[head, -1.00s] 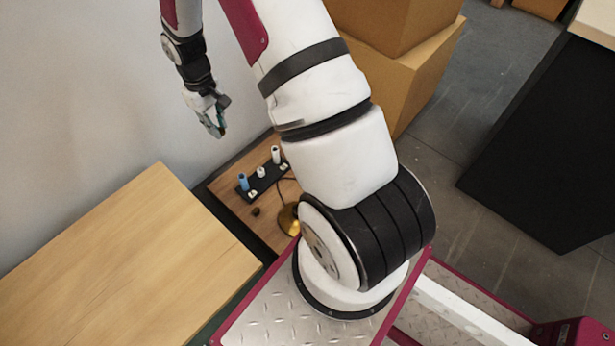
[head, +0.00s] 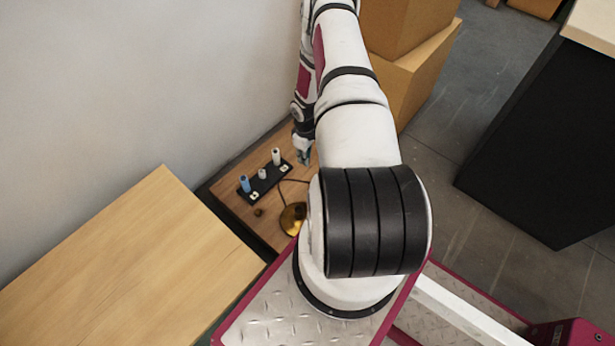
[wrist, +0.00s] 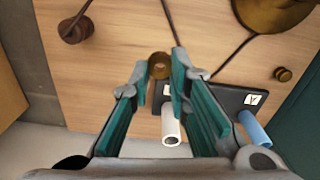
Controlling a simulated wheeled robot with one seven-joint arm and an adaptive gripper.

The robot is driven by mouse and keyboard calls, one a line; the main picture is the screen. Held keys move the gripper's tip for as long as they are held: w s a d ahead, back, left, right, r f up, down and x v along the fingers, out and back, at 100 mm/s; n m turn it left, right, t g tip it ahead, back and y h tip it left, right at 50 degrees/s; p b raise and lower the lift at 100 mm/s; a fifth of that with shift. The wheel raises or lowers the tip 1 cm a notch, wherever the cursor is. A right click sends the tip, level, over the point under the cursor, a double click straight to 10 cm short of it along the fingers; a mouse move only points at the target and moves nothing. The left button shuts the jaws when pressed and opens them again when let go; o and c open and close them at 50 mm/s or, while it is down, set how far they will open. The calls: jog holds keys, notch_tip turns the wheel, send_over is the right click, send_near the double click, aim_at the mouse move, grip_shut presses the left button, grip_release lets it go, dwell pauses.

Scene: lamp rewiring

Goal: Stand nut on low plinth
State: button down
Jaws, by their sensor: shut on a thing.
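My gripper (wrist: 161,68) is shut on a small brass ring-shaped nut (wrist: 159,62), held between the green-padded fingertips. In the head view my gripper (head: 304,160) is low over the back right of the wooden surface, and the nut cannot be made out there. A black board (head: 265,184) carries a blue post (head: 244,183), a short white post (head: 262,173) and a taller white post (head: 276,156). In the wrist view a white post (wrist: 172,128) shows below the fingertips and the blue post (wrist: 254,128) to the right. I cannot tell which thing is the low plinth.
A brass lamp base (head: 293,218) with a dark cord stands at the front of the wooden surface (head: 236,206). A small dark brass piece (wrist: 283,74) lies near the board. A brown round piece (wrist: 76,29) sits at upper left. A wall rises behind.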

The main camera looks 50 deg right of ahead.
jog(key=shift+m, duration=0.7)
jog(key=s+a+f+p, duration=0.1)
jog(key=s+a, duration=0.1)
jog(key=s, duration=0.2)
jog(key=s+a+f+p, duration=0.1)
jog(key=s+a+f, duration=0.1)
jog(key=s, duration=0.3)
jog(key=s+a+f+p, duration=0.1)
jog(key=s+a+f, duration=0.1)
jog(key=s, duration=0.3)
jog(key=shift+a, duration=0.25)
jog(key=shift+d+f, duration=0.1)
jog(key=w+d+b, duration=0.2)
jog(key=w, duration=0.2)
jog(key=w+d+f+b, duration=0.1)
jog(key=w+d+b, duration=0.1)
jog(key=w, duration=0.3)
jog(key=w+d+b, duration=0.1)
jog(key=w+d, duration=0.1)
jog(key=w, duration=0.2)
jog(key=shift+w+d+f+b, duration=0.3)
jog(key=shift+w+d+b, duration=0.05)
jog(key=shift+w+b, duration=0.05)
jog(key=shift+f+b, duration=1.1)
jog(key=shift+f, duration=0.65)
jog(key=c, duration=1.5)
grip_release()
